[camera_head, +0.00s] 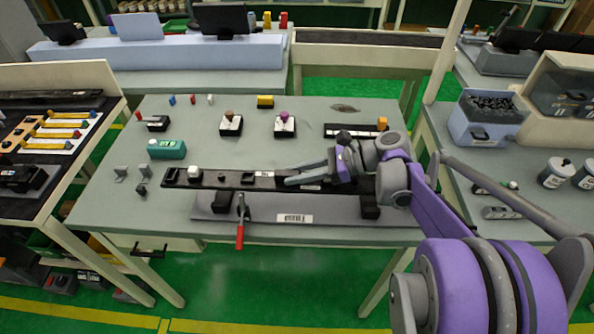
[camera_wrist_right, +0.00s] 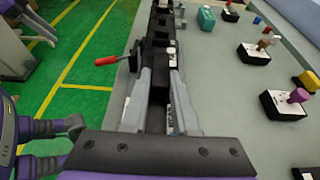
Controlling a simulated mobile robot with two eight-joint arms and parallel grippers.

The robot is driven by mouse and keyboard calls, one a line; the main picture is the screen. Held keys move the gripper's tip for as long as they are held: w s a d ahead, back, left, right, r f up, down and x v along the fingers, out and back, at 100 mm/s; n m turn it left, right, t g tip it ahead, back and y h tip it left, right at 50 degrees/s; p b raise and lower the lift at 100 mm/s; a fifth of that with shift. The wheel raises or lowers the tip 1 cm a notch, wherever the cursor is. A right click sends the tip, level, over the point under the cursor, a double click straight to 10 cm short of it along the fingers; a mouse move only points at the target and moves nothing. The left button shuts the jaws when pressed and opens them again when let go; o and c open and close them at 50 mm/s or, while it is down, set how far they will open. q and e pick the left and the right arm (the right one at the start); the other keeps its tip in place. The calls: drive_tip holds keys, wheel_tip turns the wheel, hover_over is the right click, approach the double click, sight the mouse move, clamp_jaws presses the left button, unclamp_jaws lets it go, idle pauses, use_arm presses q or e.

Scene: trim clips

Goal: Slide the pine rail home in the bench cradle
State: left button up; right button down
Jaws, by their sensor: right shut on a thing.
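A long dark rail (camera_head: 235,180) lies left to right along the front of the bench; I take it as the pine rail, though it looks almost black. It also shows in the wrist view (camera_wrist_right: 157,95). Under it is the bench cradle, a grey base plate (camera_head: 335,208) with a dark block near each end. A red-handled clamp (camera_head: 240,232) stands at its front left. My right gripper (camera_head: 290,180) is shut on the rail, with its fingers along both sides in the wrist view (camera_wrist_right: 158,92). My arm hides the rail's right end. Its seating cannot be told.
A green box (camera_head: 166,149), small grey brackets (camera_head: 121,173) and several black fixtures with coloured knobs (camera_head: 285,125) stand behind and left of the rail. A blue bin (camera_head: 485,120) is on the right table. The bench middle has clear room.

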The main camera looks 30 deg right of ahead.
sight(353, 179)
drive_tip(key=shift+f+b, duration=1.8)
drive_tip(key=shift+f, duration=0.95)
drive_tip(key=shift+s+d, duration=0.5)
drive_tip(key=shift+d, duration=0.4)
drive_tip(key=c, duration=0.6)
unclamp_jaws()
drive_tip(key=shift+f, duration=0.1)
drive_tip(key=shift+d, duration=0.1)
drive_tip(key=v, duration=1.1)
